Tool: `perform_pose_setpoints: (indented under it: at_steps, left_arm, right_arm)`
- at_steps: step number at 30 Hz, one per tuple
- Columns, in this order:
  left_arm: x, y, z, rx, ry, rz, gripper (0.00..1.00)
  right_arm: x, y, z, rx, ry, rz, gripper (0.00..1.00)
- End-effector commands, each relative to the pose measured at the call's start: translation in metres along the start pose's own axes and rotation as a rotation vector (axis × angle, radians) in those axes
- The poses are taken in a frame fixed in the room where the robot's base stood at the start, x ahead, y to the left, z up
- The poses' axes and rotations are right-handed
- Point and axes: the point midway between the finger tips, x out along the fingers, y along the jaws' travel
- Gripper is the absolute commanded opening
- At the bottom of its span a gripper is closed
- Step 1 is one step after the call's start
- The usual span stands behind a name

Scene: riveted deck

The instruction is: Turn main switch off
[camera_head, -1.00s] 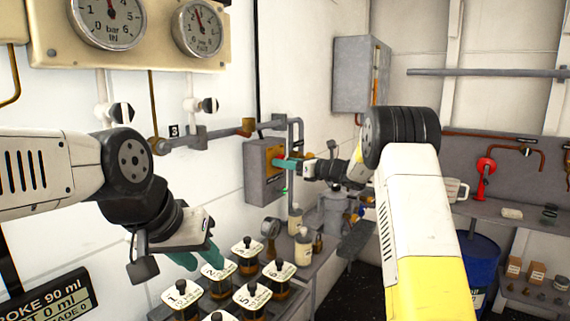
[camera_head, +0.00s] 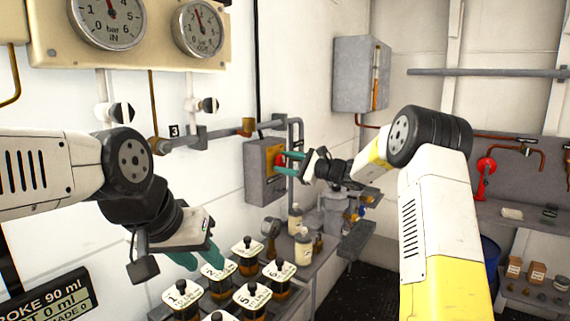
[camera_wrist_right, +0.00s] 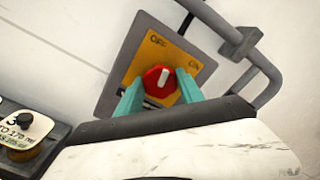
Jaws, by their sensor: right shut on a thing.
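The main switch is a grey box with a yellow-orange face (camera_head: 269,158) on the white wall in the head view. In the right wrist view its face (camera_wrist_right: 151,57) carries OFF and ON labels and a red knob (camera_wrist_right: 158,79) with a white pointer mark. The mark points up, between the two labels. My right gripper (camera_head: 283,165) is at the switch, its teal fingers on either side of the knob, shut on it. My left gripper (camera_head: 198,260) is open and empty, left of the switch, beside the white-topped jars.
Several jars with white labelled tops (camera_head: 247,268) stand on the bench below. Pipes (camera_head: 297,150) run close beside the switch box. Two gauges (camera_head: 198,29) are at upper left. A grey cabinet (camera_head: 355,75) hangs beyond the switch.

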Motion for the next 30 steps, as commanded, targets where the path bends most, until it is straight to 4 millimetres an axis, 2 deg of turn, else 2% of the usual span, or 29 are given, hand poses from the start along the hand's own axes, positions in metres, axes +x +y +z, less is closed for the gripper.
perform_pose_setpoints:
  at_steps: [15, 21, 30]
  left_arm:
    - [0.0, 0.0, 0.0, 0.0, 0.0, 0.0, 0.36]
    - [0.0, 0.0, 0.0, 0.0, 0.0, 0.0, 0.36]
    - [0.0, 0.0, 0.0, 0.0, 0.0, 0.0, 0.36]
  right_arm:
    - [-0.0009, 0.0009, -0.0019, -0.435, 0.003, 0.001, 0.04]
    - [-0.0011, 0.0009, -0.002, -0.537, 0.003, 0.001, 0.04]
    - [-0.0011, 0.0009, -0.0023, -0.602, 0.004, 0.001, 0.04]
